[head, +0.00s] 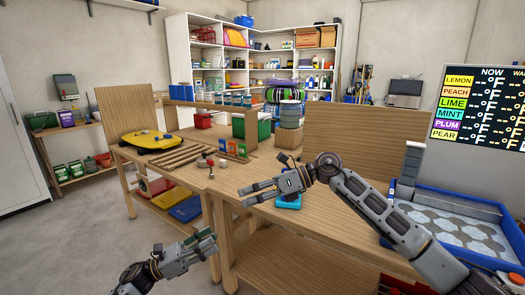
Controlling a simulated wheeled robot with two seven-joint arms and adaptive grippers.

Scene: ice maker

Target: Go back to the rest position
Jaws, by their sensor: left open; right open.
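My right gripper (260,193) is open and empty. Its arm comes in from the lower right and reaches left over the wooden workbench (330,226). A small blue object (288,202) shows on the bench just behind and below it, partly hidden by the gripper. My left gripper (208,243) is open and empty at the bottom of the head view. It appears in front of the bench, over the floor side, apart from anything.
A blue-rimmed tray (480,212) with a grey patterned surface stands at the right. A yellow item (150,143) and wooden slats (185,157) lie on the left bench. The grey floor (85,230) is clear at the left.

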